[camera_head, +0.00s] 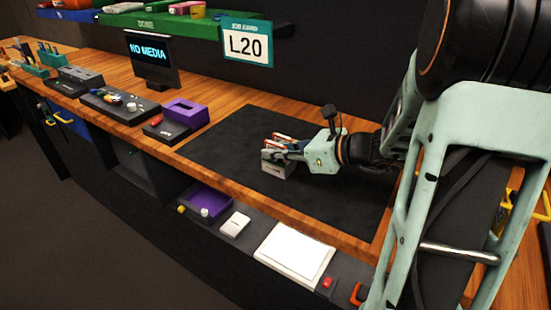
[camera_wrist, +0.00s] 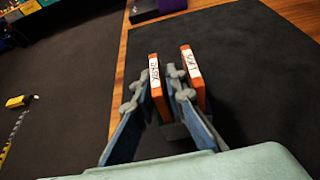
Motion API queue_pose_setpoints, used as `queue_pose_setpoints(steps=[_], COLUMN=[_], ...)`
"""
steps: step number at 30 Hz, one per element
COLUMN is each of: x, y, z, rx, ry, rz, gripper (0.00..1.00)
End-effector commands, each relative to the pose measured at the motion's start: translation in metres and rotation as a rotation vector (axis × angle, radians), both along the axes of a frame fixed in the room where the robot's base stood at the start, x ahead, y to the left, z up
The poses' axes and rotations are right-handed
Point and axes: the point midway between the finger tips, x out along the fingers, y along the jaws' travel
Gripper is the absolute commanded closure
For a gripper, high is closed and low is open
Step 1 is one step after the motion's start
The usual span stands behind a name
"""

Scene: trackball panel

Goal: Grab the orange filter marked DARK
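Two orange filters stand upright side by side in the wrist view. The left filter (camera_wrist: 156,84) has a white label that reads DARK. The right filter (camera_wrist: 192,72) has a label that reads SOFT. They stand at a small pale block (camera_head: 277,170) on the dark mat. My gripper (camera_wrist: 158,84) has one finger left of the DARK filter and the other in the gap between the two filters. Both fingertips appear to press against the DARK filter. The filter's lower part is hidden, and I see no clear lift from the block.
The dark mat (camera_head: 240,140) is mostly clear around the block. A purple box (camera_head: 186,113) and a tray of small parts (camera_head: 120,104) stand left on the wooden bench. A screen reading NO MEDIA (camera_head: 150,58) and an L20 sign (camera_head: 247,43) are behind.

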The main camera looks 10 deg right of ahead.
Motion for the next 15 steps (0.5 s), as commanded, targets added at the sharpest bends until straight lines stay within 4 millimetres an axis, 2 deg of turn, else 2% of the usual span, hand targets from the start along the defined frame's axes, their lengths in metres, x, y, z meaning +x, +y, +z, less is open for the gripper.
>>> queue_pose_setpoints(steps=[2, 5, 15], x=[-0.0001, -0.0002, -0.0004], y=[-0.0001, -0.0002, -0.0004], z=[0.0003, 0.0003, 0.0009], rx=[0.0, 0.0, 0.001], ry=[0.0, 0.0, -0.001], rz=[0.0, 0.0, 0.0], gripper=[0.88, 0.99, 1.0])
